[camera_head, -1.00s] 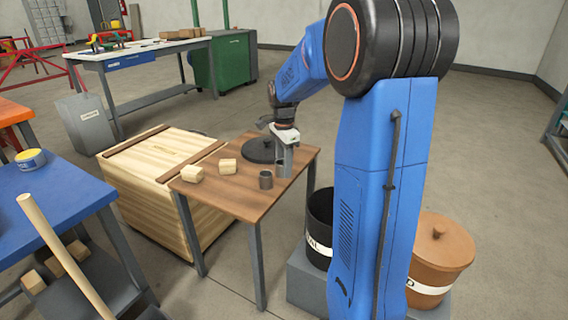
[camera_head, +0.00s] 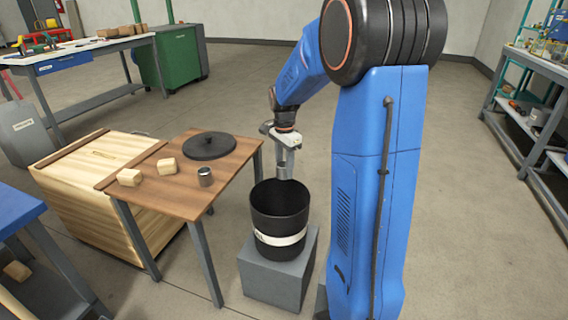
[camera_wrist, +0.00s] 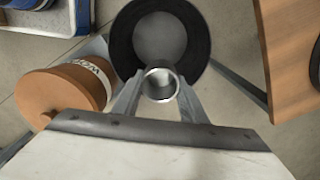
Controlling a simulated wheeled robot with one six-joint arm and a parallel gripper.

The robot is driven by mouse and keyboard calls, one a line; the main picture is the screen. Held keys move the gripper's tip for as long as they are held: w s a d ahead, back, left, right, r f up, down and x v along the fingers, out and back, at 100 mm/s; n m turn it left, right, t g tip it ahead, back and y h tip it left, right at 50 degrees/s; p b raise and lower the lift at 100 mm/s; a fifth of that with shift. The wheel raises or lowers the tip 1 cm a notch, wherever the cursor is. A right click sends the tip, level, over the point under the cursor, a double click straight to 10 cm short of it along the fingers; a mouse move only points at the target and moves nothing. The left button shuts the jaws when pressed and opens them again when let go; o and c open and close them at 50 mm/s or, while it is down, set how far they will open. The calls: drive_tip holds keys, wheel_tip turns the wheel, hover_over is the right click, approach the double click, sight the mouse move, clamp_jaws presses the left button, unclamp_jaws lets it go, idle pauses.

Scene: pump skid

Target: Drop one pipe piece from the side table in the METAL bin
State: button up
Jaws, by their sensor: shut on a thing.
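My gripper (camera_head: 284,168) is shut on a grey metal pipe piece (camera_wrist: 160,85). In the wrist view the pipe piece is seen end-on between the two fingers (camera_wrist: 160,96), against the mouth of the open black bin (camera_wrist: 203,35). In the head view the black bin (camera_head: 279,218) stands on a grey block, with a white label band whose text is mostly unreadable. The gripper is just above the bin's far rim there. Another grey pipe piece (camera_head: 205,176) stands upright on the brown side table (camera_head: 176,200).
A lidded brown bin (camera_wrist: 62,98) is left of the black bin in the wrist view. A wooden crate (camera_head: 90,200) is beside the table.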

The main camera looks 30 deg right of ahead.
sight(284, 175)
drive_tip(key=shift+f, duration=2.1)
drive_tip(key=o, duration=1.2)
drive_tip(key=shift+r, duration=0.1)
wheel_tip(284, 175, up, 17)
drive_tip(key=shift+a+r, duration=0.1)
drive_tip(key=shift+r, duration=0.05)
